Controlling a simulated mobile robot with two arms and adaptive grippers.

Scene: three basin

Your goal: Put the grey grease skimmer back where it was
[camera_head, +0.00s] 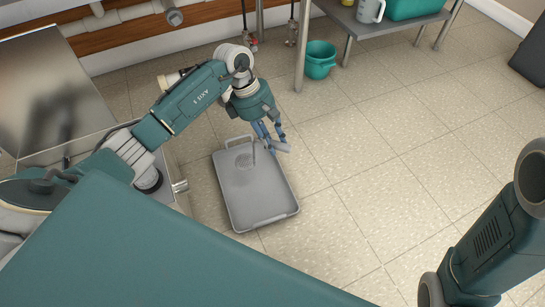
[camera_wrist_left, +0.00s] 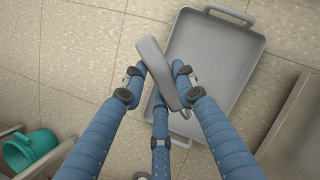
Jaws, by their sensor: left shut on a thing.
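My left gripper (camera_head: 272,135) has its blue fingers closed around the grey handle of the grease skimmer (camera_head: 279,146). The handle shows between the fingers in the left wrist view (camera_wrist_left: 157,70), tilted. A round perforated disc, seemingly the skimmer's head, shows over the far end of the grey tray (camera_head: 262,205); I cannot tell if it touches the tray. The tray has raised rims and end handles, and also shows in the left wrist view (camera_wrist_left: 225,60). The skimmer's head is hidden there. Of my right arm only links show; its gripper is out of view.
A green bucket (camera_head: 319,61) stands on the floor behind, by a metal table (camera_head: 372,23) with a grey jug (camera_head: 370,9) and a green bin (camera_head: 415,8). A steel basin unit (camera_head: 50,85) is at the left. Floor right of the tray is clear.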

